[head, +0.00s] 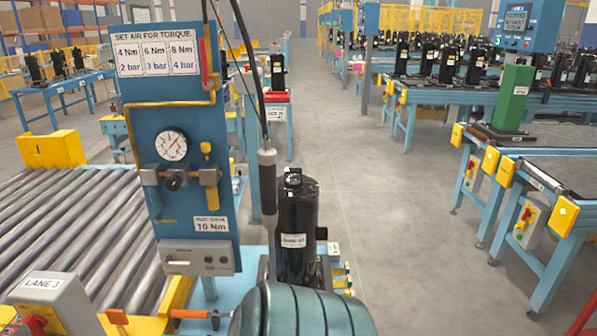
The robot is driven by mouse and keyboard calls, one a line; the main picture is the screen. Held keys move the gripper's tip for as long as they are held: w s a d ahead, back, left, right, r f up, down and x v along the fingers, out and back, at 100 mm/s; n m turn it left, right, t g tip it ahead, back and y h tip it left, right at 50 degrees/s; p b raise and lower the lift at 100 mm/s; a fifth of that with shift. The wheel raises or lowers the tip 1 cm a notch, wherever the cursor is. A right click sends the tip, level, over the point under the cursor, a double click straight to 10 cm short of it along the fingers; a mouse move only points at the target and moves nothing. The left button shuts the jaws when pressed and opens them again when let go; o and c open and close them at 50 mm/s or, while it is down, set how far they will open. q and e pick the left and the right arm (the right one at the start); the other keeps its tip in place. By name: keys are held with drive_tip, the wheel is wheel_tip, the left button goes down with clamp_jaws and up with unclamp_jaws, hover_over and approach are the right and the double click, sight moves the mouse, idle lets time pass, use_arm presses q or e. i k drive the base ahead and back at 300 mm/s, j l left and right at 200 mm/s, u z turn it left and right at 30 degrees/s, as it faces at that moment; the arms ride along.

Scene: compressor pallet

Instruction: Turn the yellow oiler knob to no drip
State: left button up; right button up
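The yellow oiler knob (206,148) is small and sits at the top of the oiler, on the right side of the blue panel. The yellow-brass oiler body (209,178) hangs below it, in line with a regulator that has a black knob (174,181). A round white pressure gauge (172,144) is above the regulator. The knob's setting and any drip marks are too small to read. Neither of my grippers shows in the head view, and nothing is seen touching the knob.
A torque tool (267,180) hangs on a cable right of the panel, beside a black compressor (297,228). A teal ribbed object (300,309) fills the bottom middle. A roller conveyor (60,225) lies left. The grey aisle floor (400,230) is clear.

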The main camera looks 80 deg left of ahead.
sight(205, 147)
drive_tip(key=u, duration=3.45)
